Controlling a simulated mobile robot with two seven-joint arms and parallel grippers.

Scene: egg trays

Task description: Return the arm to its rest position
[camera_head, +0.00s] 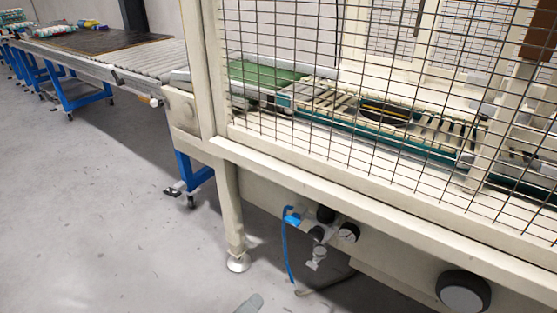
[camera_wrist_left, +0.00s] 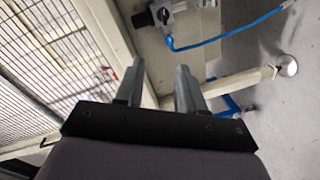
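My left gripper (camera_wrist_left: 160,76) shows in the left wrist view with its two grey fingers apart and nothing between them. In the head view only a small grey tip of it (camera_head: 250,303) shows at the bottom edge, over the grey floor and in front of the caged machine. The rest of the left arm is out of the head view. My right gripper is not in either view. No egg tray can be made out near the left gripper.
A cream machine frame with wire mesh (camera_head: 350,75) fills the right side. Below it are a regulator with a blue hose (camera_head: 286,245), a black knob (camera_head: 463,292) and a machine foot (camera_head: 238,262). A roller conveyor (camera_head: 150,62) runs to the back left. Floor at left is clear.

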